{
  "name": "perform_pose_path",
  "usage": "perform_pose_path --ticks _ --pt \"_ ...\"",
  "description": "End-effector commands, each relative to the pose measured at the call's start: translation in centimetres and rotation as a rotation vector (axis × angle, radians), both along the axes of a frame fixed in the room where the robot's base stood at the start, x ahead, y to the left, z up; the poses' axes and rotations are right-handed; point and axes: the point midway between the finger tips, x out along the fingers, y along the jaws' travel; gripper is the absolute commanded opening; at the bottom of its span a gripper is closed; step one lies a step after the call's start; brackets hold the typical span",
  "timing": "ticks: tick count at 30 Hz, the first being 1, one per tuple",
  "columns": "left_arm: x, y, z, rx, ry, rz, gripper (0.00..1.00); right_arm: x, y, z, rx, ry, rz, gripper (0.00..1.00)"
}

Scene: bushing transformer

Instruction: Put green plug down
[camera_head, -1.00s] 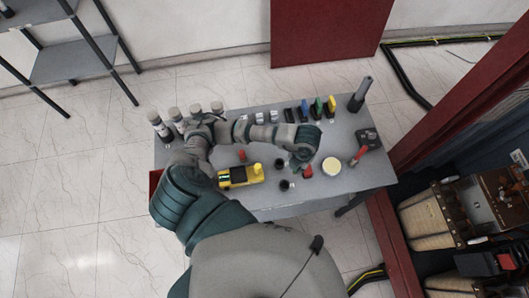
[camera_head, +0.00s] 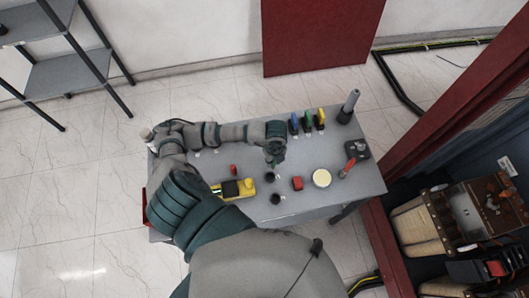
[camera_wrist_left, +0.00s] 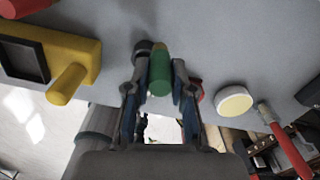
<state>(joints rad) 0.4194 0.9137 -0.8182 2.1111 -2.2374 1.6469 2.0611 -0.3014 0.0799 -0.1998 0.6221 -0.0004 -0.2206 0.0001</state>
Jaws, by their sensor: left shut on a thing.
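The green plug (camera_wrist_left: 159,75) is a short green cylinder in the left wrist view. It stands between the two fingers of my left gripper (camera_wrist_left: 161,80), which is shut on it. In the head view my left gripper (camera_head: 273,157) is over the middle of the grey table (camera_head: 240,209), behind two small black round pieces. The held plug is hidden there by the gripper and arm. I cannot tell whether its far end touches the table. My right gripper is not in view.
Upright blue (camera_head: 294,123), green (camera_head: 307,121) and yellow (camera_head: 320,118) pieces stand at the back. The table's front right is clear.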

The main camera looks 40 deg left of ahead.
Motion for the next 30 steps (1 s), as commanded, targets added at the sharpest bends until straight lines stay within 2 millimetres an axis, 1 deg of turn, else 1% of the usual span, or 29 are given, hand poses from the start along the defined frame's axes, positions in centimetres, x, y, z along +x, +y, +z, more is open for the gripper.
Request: perform_pose_path --ticks 1,3,7,11,14,18,19,27,28,29,30 --pt "0.5 1.4 0.1 0.004 0.000 0.005 0.00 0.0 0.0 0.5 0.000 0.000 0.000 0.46" --pt "1.1 2.9 -0.1 0.004 0.001 0.003 0.00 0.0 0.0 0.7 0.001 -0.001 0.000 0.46" --pt "1.8 4.6 -0.4 0.003 0.001 0.000 0.00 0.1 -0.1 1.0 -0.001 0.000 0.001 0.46" --pt "2.0 5.1 -0.7 0.000 0.001 -0.001 0.00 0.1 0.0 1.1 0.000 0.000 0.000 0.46" --pt "1.9 5.1 -1.8 -0.001 0.003 -0.002 0.00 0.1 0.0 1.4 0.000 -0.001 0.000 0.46" --pt "2.0 5.1 -3.8 -0.001 0.003 -0.001 0.00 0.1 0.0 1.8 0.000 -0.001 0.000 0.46" --pt "2.0 5.1 -4.0 -0.002 0.001 -0.001 0.00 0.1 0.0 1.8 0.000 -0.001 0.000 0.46" --pt "2.0 5.1 -4.3 -0.001 0.000 -0.002 0.00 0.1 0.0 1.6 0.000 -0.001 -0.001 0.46" --pt "2.0 5.1 -4.2 -0.001 0.000 -0.002 0.31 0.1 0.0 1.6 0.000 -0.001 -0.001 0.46" --pt "2.0 5.1 -4.2 -0.001 0.000 -0.002 0.38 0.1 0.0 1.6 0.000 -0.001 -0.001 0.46" --pt "2.0 5.1 -4.2 -0.001 0.000 -0.002 0.48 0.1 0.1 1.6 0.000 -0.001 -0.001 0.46"
